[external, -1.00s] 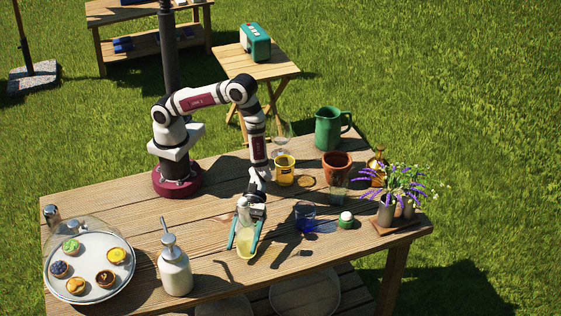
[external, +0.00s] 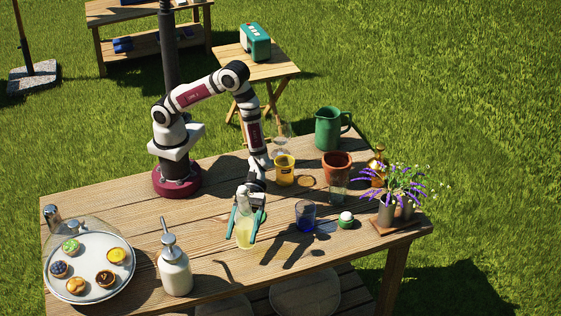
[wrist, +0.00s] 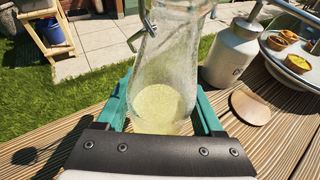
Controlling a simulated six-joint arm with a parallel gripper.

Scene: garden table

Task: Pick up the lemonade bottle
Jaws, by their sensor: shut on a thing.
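The lemonade bottle (external: 244,232) is clear glass with pale yellow liquid. In the external view it stands between the teal fingers of my gripper (external: 243,228) near the middle of the table. In the wrist view the bottle (wrist: 160,85) fills the centre, with a metal wire clasp on its neck and its top cut off by the frame. My gripper (wrist: 165,108) is shut on the bottle, one teal finger on each side. The gripper's shadow lies to the right on the planks, apart from the bottle, which looks lifted off the table.
A white pump bottle (external: 174,270) and a plate of tarts (external: 88,290) stand to the left. The front middle is clear.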

